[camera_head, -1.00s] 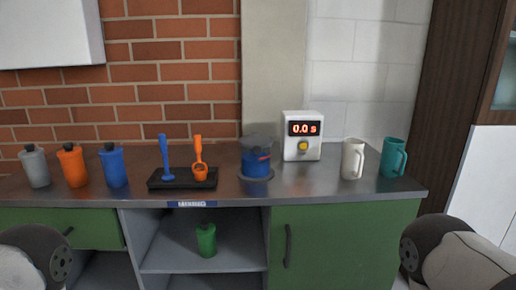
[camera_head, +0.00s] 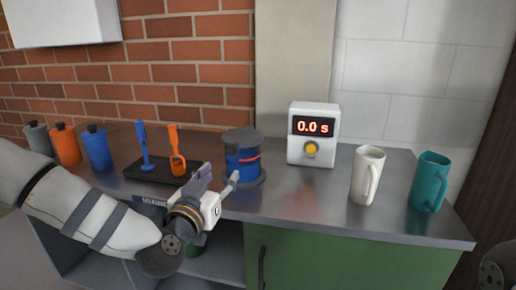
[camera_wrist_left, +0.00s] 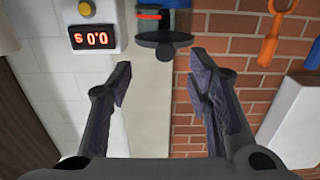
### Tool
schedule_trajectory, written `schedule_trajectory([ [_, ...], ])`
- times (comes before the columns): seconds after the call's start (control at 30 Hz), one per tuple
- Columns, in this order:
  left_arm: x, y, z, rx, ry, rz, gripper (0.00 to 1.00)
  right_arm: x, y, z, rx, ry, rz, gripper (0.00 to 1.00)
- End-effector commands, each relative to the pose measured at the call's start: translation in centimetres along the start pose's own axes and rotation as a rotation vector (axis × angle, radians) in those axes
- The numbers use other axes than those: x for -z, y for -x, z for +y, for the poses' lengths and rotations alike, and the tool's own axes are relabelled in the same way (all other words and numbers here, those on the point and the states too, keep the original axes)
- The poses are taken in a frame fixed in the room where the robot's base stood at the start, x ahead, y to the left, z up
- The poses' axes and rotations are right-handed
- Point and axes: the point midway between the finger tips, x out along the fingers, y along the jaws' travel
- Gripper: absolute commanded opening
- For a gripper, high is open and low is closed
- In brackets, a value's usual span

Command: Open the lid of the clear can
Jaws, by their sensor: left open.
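The clear can (camera_head: 243,163) stands upright on the metal counter, with a dark see-through lid (camera_head: 242,136) on top, blue inside and a red stripe. My left gripper (camera_head: 220,177) is open and empty, in front of the can and a little to its left, apart from it. In the left wrist view, which is upside down, the can (camera_wrist_left: 164,19) is at the top edge, with its lid (camera_wrist_left: 164,39) hanging down towards the gap between my open fingers (camera_wrist_left: 160,75). My right gripper is not in view.
Right of the can stand a white timer (camera_head: 314,145) reading 0.0 s, a white mug (camera_head: 365,178) and a teal mug (camera_head: 430,185). Left are a black tray (camera_head: 138,172) with a blue and an orange tool, and several bottles. The counter (camera_head: 310,195) before the timer is clear.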

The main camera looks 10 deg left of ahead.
Motion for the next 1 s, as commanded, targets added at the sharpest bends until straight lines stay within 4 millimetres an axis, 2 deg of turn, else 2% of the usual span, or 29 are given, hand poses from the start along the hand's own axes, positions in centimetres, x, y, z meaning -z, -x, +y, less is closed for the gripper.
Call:
schedule_trajectory([
  [0.07,0.8,-0.4,-0.5,0.015,-0.006,0.024,0.46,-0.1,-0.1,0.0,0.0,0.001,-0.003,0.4],
  [0.17,0.9,-1.5,-0.6,0.019,-0.007,0.029,0.46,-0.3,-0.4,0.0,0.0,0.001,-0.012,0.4],
  [0.4,0.5,-7.4,-0.7,0.018,-0.006,0.022,0.46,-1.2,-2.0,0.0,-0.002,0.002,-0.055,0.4],
  [0.6,0.7,-11.2,-0.6,0.015,-0.006,0.022,0.46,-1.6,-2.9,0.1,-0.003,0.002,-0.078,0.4],
  [0.73,1.1,-12.3,-0.6,0.015,-0.006,0.024,0.46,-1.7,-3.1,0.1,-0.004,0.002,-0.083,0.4],
  [0.97,1.3,-12.4,-0.6,0.014,-0.006,0.026,0.46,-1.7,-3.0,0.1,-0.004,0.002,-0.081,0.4],
  [1.0,1.3,-12.4,-0.6,0.014,-0.005,0.026,0.41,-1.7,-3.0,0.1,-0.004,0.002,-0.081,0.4],
])
